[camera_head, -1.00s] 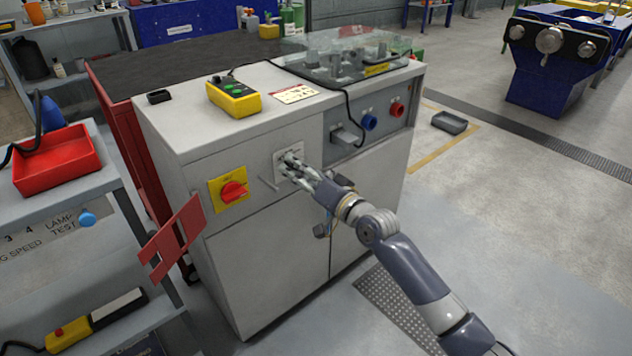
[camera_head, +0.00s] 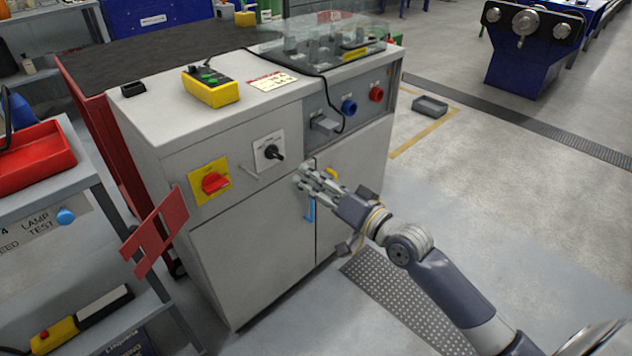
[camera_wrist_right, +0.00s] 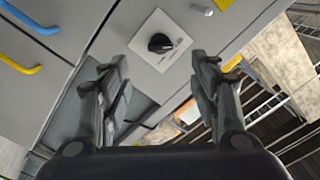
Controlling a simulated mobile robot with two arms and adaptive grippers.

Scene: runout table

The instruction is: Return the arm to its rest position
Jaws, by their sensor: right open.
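My right gripper (camera_head: 303,182) is in front of the grey cabinet (camera_head: 255,255), below and to the right of a black rotary knob (camera_head: 274,153) on a white plate. It is open and empty, apart from the knob. In the right wrist view the two fingers of the right gripper (camera_wrist_right: 160,85) stand wide apart, and the black knob (camera_wrist_right: 160,43) shows beyond the fingertips with clear space around it. My right arm reaches in from the lower right in the head view. My left gripper does not show.
A red rotary switch (camera_head: 215,183) on a yellow plate is left of the knob. A blue handle (camera_head: 310,209) is just below the gripper. A yellow control box (camera_head: 211,88) sits on the cabinet top. Open floor (camera_head: 520,220) lies to the right.

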